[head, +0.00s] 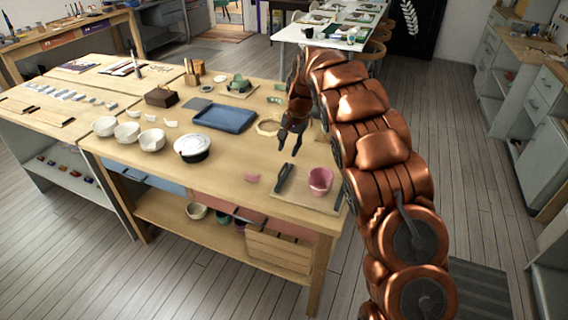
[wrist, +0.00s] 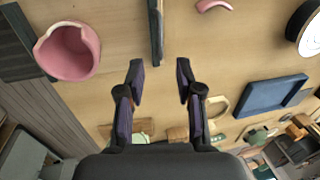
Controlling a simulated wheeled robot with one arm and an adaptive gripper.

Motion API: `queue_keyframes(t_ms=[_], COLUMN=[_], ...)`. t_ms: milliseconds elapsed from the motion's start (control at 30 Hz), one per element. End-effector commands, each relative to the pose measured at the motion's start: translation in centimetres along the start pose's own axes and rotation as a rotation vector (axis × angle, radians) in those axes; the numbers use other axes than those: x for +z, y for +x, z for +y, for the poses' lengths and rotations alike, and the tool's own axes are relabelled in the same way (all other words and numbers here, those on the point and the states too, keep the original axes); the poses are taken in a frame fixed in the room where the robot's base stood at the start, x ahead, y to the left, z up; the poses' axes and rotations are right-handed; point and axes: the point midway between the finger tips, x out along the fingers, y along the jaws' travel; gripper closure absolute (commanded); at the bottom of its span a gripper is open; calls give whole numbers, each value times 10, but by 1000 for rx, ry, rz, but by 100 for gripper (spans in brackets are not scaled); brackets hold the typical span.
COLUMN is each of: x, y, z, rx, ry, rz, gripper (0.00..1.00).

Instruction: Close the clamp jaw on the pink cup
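The pink cup (head: 320,181) stands near the right front corner of the wooden bench, on a thin pale board (head: 304,200). In the wrist view the cup (wrist: 68,62) has a notch in its rim. The dark clamp jaw (head: 284,178) is a long bar to the left of the cup, with a clear gap between them. In the wrist view the jaw (wrist: 156,35) lies between cup and shard, beyond my fingertips. My gripper (head: 292,139) is open and empty behind the jaw; both fingers show apart in the wrist view (wrist: 161,78).
A pink shard (head: 252,178) lies left of the jaw. A blue tray (head: 224,117), a black-rimmed white bowl (head: 192,149) and several white bowls stand farther left. A pale ring (head: 268,127) lies near my gripper. A dark grey block (wrist: 14,45) sits beside the cup.

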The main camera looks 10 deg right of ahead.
Motion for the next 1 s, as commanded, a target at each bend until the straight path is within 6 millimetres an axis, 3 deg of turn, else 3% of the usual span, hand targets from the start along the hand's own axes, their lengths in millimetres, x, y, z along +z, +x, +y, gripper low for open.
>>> queue_keyframes(t_ms=[267,700,1000], x=[0,0,0], y=[17,73,78], z=[0,0,0], rx=[1,1,-1], ry=[1,1,0], rz=[-4,-4,-1], gripper=[65,65,65])
